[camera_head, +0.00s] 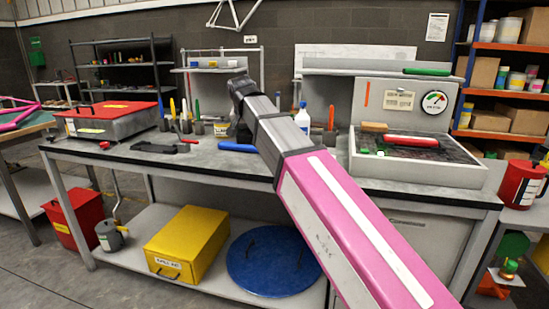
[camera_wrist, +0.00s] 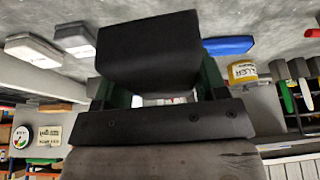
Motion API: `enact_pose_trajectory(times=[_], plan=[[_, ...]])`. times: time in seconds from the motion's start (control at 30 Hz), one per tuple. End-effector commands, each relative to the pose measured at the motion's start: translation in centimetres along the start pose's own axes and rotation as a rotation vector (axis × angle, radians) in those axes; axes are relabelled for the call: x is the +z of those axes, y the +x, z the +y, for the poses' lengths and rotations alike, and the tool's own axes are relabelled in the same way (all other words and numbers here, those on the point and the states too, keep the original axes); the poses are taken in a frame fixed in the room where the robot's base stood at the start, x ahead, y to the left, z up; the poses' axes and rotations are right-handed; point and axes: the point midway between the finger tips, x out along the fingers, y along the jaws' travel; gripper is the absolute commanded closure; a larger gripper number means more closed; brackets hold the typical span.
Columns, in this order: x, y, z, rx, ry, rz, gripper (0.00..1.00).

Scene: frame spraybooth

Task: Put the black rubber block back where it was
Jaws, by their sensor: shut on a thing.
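The black rubber block (camera_wrist: 148,50) is in my gripper (camera_wrist: 152,84). In the wrist view it fills the upper middle, between two dark green fingers that press on its sides. The block's lower part is hidden behind the gripper's dark palm. In the head view my gripper (camera_head: 240,88) is at the end of the pink and grey arm, above the middle of the workbench (camera_head: 325,180). There the block cannot be told apart from the dark gripper.
A blue object (camera_head: 238,147) lies on the bench below my gripper. A white bottle (camera_head: 302,118) stands to its right, and several upright tools (camera_head: 185,115) to its left. A grey tray unit (camera_head: 415,170) takes the bench's right end. A red-lidded box (camera_head: 110,118) stands at the left.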

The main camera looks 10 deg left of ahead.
Motion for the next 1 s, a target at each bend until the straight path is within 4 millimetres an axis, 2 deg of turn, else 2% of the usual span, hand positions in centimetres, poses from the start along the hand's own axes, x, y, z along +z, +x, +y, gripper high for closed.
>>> enact_pose_trajectory(times=[0.33,0.43,1.0], plan=[[0.0,0.0,0.0,0.0,0.0,0.0,0.56],[-0.4,0.6,0.3,0.001,0.001,0.0,0.56],[-6.1,9.4,5.4,0.001,0.001,-0.001,0.56]])
